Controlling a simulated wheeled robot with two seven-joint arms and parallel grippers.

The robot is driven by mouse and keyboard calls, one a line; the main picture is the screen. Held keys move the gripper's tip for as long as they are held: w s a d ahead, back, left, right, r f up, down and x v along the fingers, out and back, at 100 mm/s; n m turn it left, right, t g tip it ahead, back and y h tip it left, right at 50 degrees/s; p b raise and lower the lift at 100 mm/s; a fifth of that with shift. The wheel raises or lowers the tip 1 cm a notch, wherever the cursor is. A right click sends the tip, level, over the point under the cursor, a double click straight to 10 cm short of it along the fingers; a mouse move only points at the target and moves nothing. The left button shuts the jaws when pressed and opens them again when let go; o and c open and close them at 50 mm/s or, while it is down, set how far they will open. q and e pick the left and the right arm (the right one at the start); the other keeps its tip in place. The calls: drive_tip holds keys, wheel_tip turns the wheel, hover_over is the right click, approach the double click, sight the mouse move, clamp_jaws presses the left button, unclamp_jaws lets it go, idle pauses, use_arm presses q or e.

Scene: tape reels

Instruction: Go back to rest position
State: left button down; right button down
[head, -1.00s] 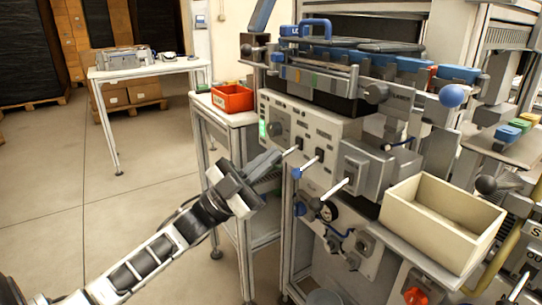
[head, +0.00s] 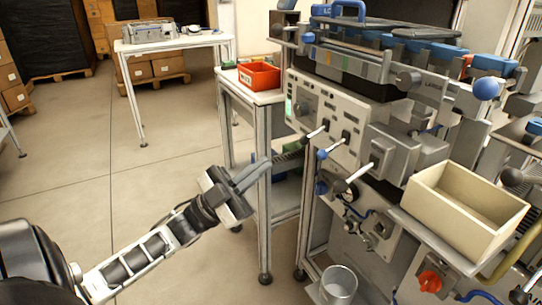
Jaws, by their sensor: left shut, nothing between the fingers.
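My left gripper (head: 254,172) is at the end of my left arm, which comes in from the lower left. Its fingers are together and empty. It is held in the air in front of the small side table's leg, left of the grey machine (head: 330,115) with its levers. It looks apart from the machine's front panel. My right gripper does not show.
An orange-red bin (head: 259,75) sits on the small side table. A cream open box (head: 466,210) sits on a ledge at right. A white table (head: 172,42) stands at the back. The floor (head: 90,165) at left is clear.

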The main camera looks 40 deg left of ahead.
use_arm(q)
drive_tip(key=shift+s+a+f, duration=0.1)
drive_tip(key=shift+s+f, duration=0.05)
drive_tip(key=shift+f, duration=0.05)
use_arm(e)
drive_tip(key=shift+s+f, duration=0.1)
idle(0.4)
